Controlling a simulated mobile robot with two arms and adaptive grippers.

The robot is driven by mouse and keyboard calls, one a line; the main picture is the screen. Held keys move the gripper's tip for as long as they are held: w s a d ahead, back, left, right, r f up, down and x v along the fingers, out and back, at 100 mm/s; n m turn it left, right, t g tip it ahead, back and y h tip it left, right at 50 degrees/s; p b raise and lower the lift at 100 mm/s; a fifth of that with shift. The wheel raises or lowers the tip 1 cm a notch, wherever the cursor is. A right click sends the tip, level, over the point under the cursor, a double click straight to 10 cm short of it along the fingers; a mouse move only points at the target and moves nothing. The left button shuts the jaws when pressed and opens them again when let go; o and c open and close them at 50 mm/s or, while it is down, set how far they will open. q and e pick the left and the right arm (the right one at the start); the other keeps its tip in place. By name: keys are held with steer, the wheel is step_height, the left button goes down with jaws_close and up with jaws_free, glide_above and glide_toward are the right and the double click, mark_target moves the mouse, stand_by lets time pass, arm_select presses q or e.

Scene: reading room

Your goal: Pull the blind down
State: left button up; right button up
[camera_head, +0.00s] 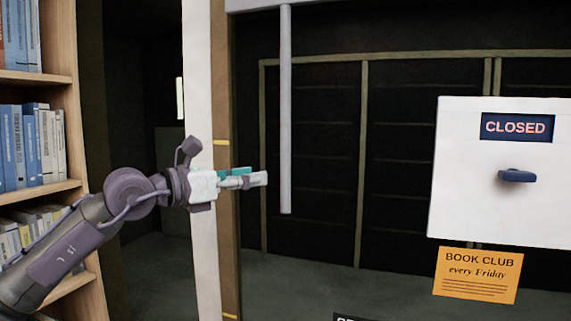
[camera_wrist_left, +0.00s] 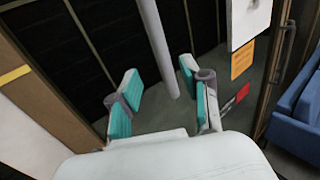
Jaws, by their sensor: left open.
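A pale grey bar (camera_head: 262,4), which looks like the bottom of the blind, shows at the top edge of the head view. A long grey pull rod (camera_head: 286,110) hangs straight down from it in front of dark glass. My left gripper (camera_head: 260,179) is open and empty, just left of the rod's lower part in the head view. In the left wrist view the rod (camera_wrist_left: 157,45) comes down between the two spread teal-padded fingers (camera_wrist_left: 160,85); its lower end shows there, and I see no contact. My right gripper is in neither view.
A white frame post (camera_head: 200,90) stands behind my left wrist, with a bookshelf (camera_head: 75,130) at left. Right of the rod are a white CLOSED panel (camera_head: 460,200) with a blue knob (camera_head: 517,176) and an orange poster (camera_head: 478,274). A blue sofa (camera_wrist_left: 298,110) is at right in the wrist view.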

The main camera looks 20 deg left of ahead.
mark_target(285, 171)
arm_select(q)
steer(key=p+x, duration=0.4)
steer(key=x, duration=0.5)
steer(key=shift+d, duration=0.1)
jaws_close()
